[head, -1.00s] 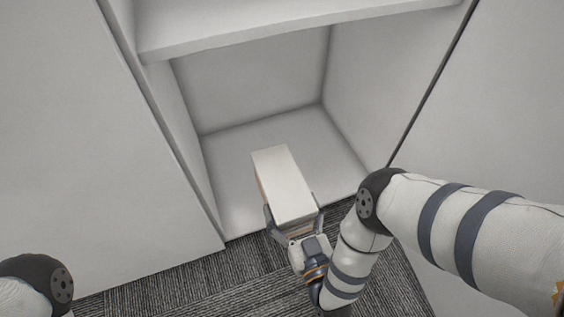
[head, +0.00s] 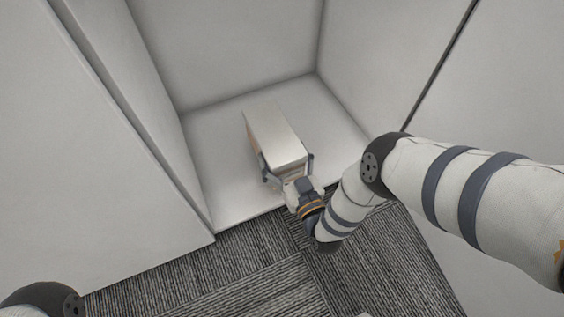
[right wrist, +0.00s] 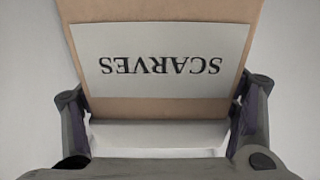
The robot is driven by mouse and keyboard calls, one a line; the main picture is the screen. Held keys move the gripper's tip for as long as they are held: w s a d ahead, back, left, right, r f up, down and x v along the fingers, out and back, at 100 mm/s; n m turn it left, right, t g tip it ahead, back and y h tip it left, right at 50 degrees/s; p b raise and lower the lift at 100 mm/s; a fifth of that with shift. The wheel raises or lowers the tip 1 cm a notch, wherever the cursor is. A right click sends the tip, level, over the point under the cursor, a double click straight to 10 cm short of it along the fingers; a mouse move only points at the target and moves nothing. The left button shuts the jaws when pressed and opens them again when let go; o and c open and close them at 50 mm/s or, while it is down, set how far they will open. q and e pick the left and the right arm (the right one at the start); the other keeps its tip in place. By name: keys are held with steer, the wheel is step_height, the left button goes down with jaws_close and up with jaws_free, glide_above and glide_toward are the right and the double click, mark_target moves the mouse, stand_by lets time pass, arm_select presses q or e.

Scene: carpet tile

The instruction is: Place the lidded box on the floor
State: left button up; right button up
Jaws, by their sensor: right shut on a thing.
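The lidded box (head: 274,134) has a pale lid and tan sides. It is in the lower compartment of the white cabinet, near its front opening. In the right wrist view its tan face carries a label (right wrist: 160,62) reading "SCARVES", upside down there. My right gripper (head: 287,171) is shut on the box, with one finger on each side of its near end. In the right wrist view the fingers (right wrist: 160,120) flank the box. I cannot tell whether the box's underside touches the compartment floor. The carpet-tile floor (head: 230,272) lies in front of the cabinet.
The cabinet's compartment floor (head: 215,190) is bare around the box. Side walls stand left and right of it, and a flat white panel (head: 90,170) is at left.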

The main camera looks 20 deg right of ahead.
steer(key=shift+w+d+f+b, duration=0.1)
steer(key=shift+w+f+b, duration=0.15)
steer(key=shift+f+b, duration=0.5)
steer(key=shift+w+d+f+b, duration=0.15)
steer(key=shift+f+b, duration=0.3)
steer(key=shift+f, duration=0.55)
steer(key=shift+a+f, duration=0.1)
steer(key=o, duration=1.9)
steer(key=shift+f, duration=0.1)
steer(key=shift+o, duration=0.2)
steer(key=s+p, duration=0.4)
steer(key=s, duration=0.8)
